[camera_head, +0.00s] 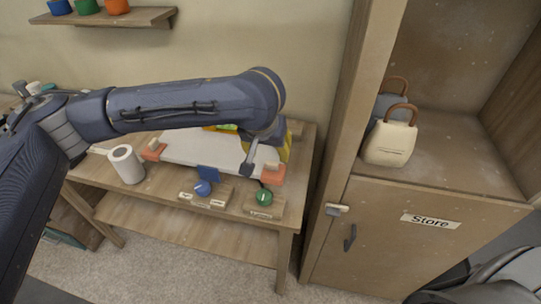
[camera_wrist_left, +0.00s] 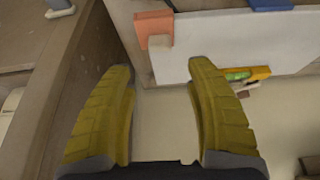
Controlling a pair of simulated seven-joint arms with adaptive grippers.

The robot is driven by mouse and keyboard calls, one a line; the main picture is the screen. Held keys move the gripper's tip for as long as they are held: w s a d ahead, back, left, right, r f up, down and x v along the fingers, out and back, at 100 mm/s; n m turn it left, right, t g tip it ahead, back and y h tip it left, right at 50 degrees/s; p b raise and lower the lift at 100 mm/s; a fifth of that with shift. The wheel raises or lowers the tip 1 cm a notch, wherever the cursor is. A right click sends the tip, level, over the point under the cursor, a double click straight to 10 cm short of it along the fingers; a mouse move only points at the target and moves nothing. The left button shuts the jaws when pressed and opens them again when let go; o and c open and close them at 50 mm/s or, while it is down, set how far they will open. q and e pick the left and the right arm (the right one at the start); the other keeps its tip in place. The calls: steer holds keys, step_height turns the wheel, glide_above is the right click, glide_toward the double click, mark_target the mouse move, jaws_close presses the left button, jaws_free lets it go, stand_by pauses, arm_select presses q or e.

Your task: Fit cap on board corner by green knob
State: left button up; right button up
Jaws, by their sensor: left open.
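The white board (camera_head: 205,150) lies on the wooden table. An orange cap (camera_head: 272,173) sits at its front right corner, beside the green knob (camera_head: 264,196). The same cap shows in the left wrist view (camera_wrist_left: 154,27) against the board (camera_wrist_left: 215,45); I cannot tell how fully it is seated. Another orange cap (camera_head: 153,151) is at the board's left end. My left gripper (camera_wrist_left: 160,75) is open, with nothing between its yellow fingers. In the head view its fingers (camera_head: 284,150) show behind the board's right end, partly hidden by the arm.
A blue piece (camera_head: 208,173) is at the board's front edge, behind a blue knob (camera_head: 203,188). A white roll (camera_head: 126,164) stands at the left. A green and orange item (camera_wrist_left: 242,75) lies behind the board. A tall cabinet (camera_head: 355,120) with handbags stands close to the right.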

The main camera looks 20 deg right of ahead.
arm_select(q)
steer(key=shift+v, duration=2.15)
